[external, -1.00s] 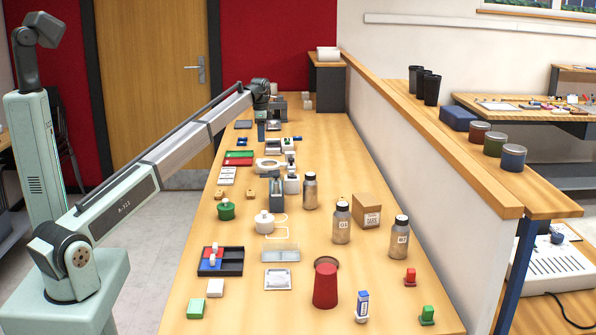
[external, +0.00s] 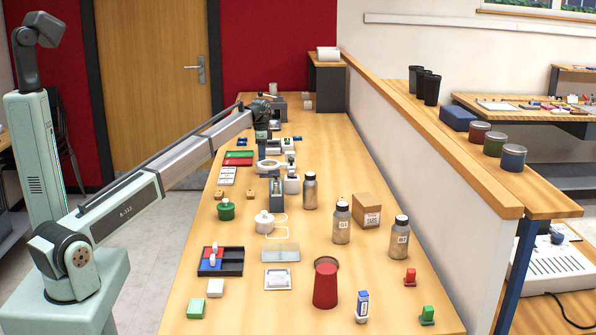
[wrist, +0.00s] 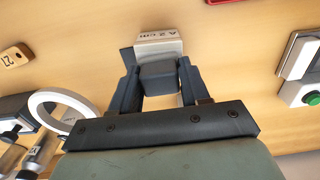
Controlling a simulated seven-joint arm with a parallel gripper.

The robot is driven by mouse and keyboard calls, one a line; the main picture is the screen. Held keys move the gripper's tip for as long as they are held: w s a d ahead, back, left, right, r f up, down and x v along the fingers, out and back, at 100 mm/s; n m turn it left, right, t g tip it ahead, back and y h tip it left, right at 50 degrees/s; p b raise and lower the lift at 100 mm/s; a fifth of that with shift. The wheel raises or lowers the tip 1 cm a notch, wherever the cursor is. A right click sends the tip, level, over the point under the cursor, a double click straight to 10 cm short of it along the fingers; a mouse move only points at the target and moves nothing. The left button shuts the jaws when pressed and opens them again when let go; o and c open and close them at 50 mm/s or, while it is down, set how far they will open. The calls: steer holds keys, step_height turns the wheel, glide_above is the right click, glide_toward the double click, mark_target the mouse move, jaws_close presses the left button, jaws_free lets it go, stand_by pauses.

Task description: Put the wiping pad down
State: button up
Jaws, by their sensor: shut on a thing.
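My gripper (wrist: 158,88) is shut in the wrist view on a dark grey block, which I take to be the wiping pad (wrist: 158,76). A pale block with dark lettering (wrist: 158,42) shows just beyond it; I cannot tell whether the two are joined. In the external view my gripper (external: 262,140) points down over the far part of the long wooden table (external: 190,270). The pad is too small to make out there, and I cannot tell whether it touches the table.
A white ring (wrist: 62,108) and a wooden tag (wrist: 14,56) lie to the left in the wrist view. A device with a green button (wrist: 312,98) is at the right. Green and red trays (external: 239,154) lie close by in the external view. Bare wood surrounds the held block.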

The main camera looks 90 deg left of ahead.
steer(key=shift+f, duration=0.1)
steer(key=o, duration=1)
steer(key=shift+o, duration=0.2)
step_height(320, 180, up, 12)
